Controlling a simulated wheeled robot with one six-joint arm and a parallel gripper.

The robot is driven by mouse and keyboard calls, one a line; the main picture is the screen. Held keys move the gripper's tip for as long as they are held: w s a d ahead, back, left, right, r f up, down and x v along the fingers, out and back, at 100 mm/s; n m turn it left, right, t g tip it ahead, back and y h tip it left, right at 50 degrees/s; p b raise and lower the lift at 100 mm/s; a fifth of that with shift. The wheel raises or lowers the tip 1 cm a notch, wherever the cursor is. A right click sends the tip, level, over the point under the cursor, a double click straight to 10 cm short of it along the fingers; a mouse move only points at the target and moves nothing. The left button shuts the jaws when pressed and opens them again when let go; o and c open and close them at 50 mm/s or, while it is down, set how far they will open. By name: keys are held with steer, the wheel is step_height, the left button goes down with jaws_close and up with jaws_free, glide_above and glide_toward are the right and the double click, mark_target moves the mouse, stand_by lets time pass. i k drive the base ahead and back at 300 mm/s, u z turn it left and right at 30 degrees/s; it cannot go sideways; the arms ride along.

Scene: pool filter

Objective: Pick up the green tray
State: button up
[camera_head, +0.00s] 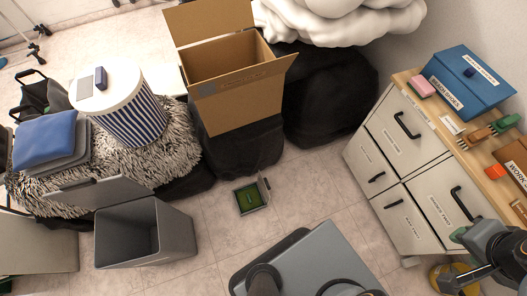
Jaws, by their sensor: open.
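A small tray with a green inside and a grey rim (250,198) lies on the tiled floor near the middle of the view. A thin grey upright piece stands at its right side. My gripper (466,277) is dark and open at the lower right, in front of the drawer cabinet. It is far to the right of the tray and apart from it. Part of the gripper is cut off by the picture edge, and nothing is seen between its fingers.
A grey bin (145,232) stands left of the tray. An open cardboard box (238,103) sits on a black support behind it. A drawer cabinet (412,145) stands at the right with a blue box (466,82) on top. Bare floor surrounds the tray.

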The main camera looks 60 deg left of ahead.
mark_target(249, 199)
steer(key=i, duration=0.6)
steer(key=u, duration=3.65)
steer(key=i, duration=0.5)
steer(key=z, duration=0.1)
